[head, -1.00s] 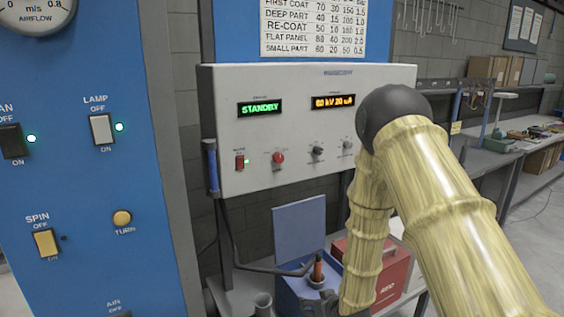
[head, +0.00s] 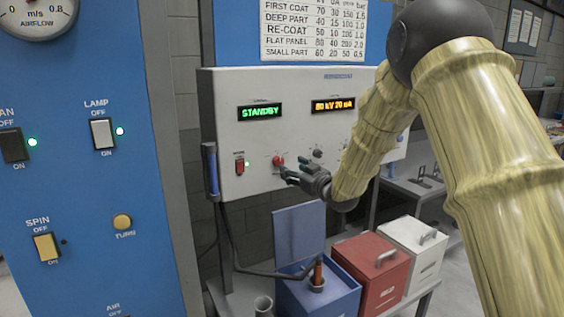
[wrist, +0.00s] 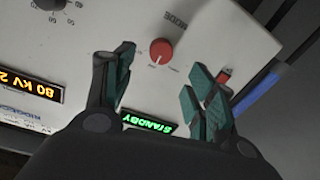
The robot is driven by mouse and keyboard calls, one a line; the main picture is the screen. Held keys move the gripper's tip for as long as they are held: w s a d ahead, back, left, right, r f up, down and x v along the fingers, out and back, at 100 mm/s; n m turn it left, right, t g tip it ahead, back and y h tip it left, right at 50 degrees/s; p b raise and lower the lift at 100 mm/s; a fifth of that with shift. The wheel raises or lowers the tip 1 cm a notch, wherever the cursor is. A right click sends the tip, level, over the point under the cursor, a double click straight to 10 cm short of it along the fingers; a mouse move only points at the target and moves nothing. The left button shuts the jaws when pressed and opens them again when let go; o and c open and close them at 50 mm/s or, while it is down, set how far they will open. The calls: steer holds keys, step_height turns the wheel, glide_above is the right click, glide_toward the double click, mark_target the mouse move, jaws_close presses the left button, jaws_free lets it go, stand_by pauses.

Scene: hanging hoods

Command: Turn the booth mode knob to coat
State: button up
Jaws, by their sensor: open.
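The red mode knob (head: 277,160) is on the front of the grey control panel (head: 222,142), below the green STANDBY display (head: 260,111). It also shows in the wrist view (wrist: 162,52), beside the word MODE. My gripper (head: 292,168) is just in front of the panel, by the knob's lower right. In the wrist view my gripper (wrist: 160,64) is open, with a finger on each side of the knob and a gap to both. I cannot read which way the knob points.
A red rocker switch (head: 240,165) sits left of the knob, and a dark knob (head: 317,153) to its right. A blue cabinet (head: 80,195) stands at the left. Blue, red (head: 366,270) and white bins stand below the panel.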

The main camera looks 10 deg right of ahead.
mark_target(280, 162)
steer(key=p+x, duration=0.2)
steer(key=x, duration=0.6)
steer(key=shift+s, duration=0.1)
steer(key=c, duration=1)
